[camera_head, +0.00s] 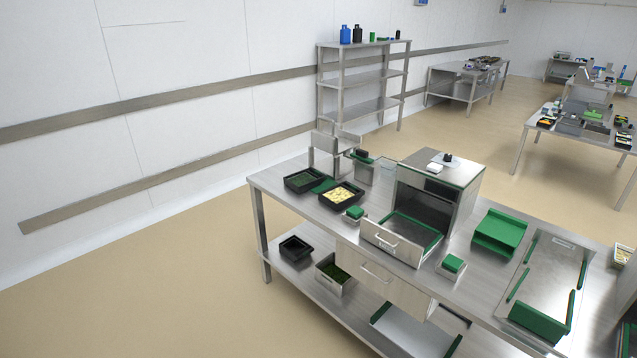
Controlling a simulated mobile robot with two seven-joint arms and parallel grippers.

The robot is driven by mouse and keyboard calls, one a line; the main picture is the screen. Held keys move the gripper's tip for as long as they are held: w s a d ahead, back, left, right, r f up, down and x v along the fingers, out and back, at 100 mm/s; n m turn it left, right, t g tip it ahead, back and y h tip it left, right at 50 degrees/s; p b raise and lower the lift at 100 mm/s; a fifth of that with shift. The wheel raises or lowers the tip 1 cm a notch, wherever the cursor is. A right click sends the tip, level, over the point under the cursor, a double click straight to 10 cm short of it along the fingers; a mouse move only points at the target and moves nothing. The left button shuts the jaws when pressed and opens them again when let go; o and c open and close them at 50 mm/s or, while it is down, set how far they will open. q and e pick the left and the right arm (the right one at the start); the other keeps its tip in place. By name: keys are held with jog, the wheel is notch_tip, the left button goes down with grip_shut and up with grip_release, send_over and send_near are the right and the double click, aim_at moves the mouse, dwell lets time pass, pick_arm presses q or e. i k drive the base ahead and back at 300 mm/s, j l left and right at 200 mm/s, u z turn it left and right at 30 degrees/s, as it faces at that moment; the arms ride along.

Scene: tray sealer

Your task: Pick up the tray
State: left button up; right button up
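A black tray (325,203) with yellowish food in it sits on the left part of the steel table. Beside it on the left is a second black tray (291,187) with a dark green inside. A black tray (283,254), seemingly empty, is on the lower shelf. I cannot tell which one the task means. The sealer (467,178) stands on the table, its front drawer (378,239) with a green-edged frame pulled out. Neither of my grippers is in view.
A green stand (500,230) and a steel plate with green guides (550,275) are on the right of the table (480,270). Small green-topped boxes (453,263) stand near the drawer. The floor at left is clear. A shelf rack (360,75) stands at the wall.

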aim_at(301, 182)
jog(key=i+j+z, duration=0.1)
jog(key=z, duration=0.3)
jog(key=i+j+z, duration=0.1)
jog(key=z, duration=0.3)
jog(key=j+z, duration=0.25)
jog(key=z, duration=0.15)
jog(key=i+j+z, duration=0.1)
jog(key=j+z, duration=0.15)
jog(key=j, duration=0.25)
jog(key=i+j+z, duration=0.1)
jog(key=j+z, duration=0.15)
jog(key=j, duration=0.3)
jog(key=j+z, duration=0.2)
jog(key=j, duration=0.85)
